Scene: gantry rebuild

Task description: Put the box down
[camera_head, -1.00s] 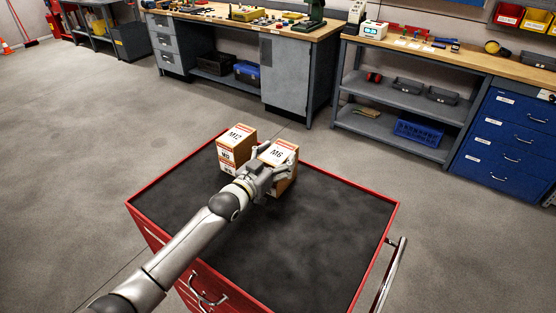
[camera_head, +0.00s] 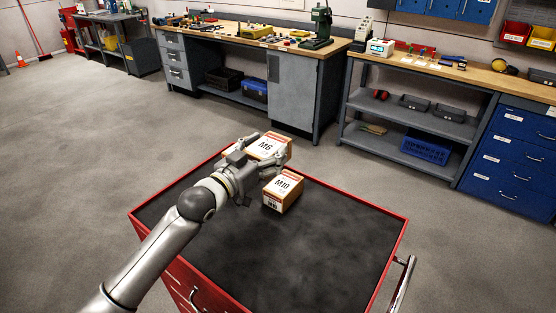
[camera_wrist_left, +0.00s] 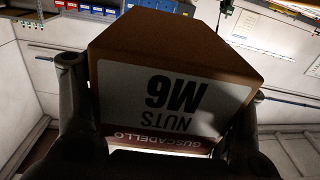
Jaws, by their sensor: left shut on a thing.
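My left gripper (camera_head: 262,163) is shut on a cardboard box labelled M6 (camera_head: 268,147), with a white label and orange trim. The gripper holds it over the far part of the red cart's dark top (camera_head: 315,235). In the left wrist view the same M6 box (camera_wrist_left: 175,95) fills the middle, between the two dark fingers. A second box, labelled M10 (camera_head: 284,190), stands on the cart top just nearer than the gripper. The gap between the M6 box's underside and the cart top is hidden by the gripper. My right gripper is not in view.
The near and right parts of the cart top are clear. The cart has a raised red rim (camera_head: 378,212) and a side handle (camera_head: 402,285). A workbench (camera_head: 270,38), a shelf bench (camera_head: 410,118) and blue drawers (camera_head: 508,150) stand beyond, across open floor.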

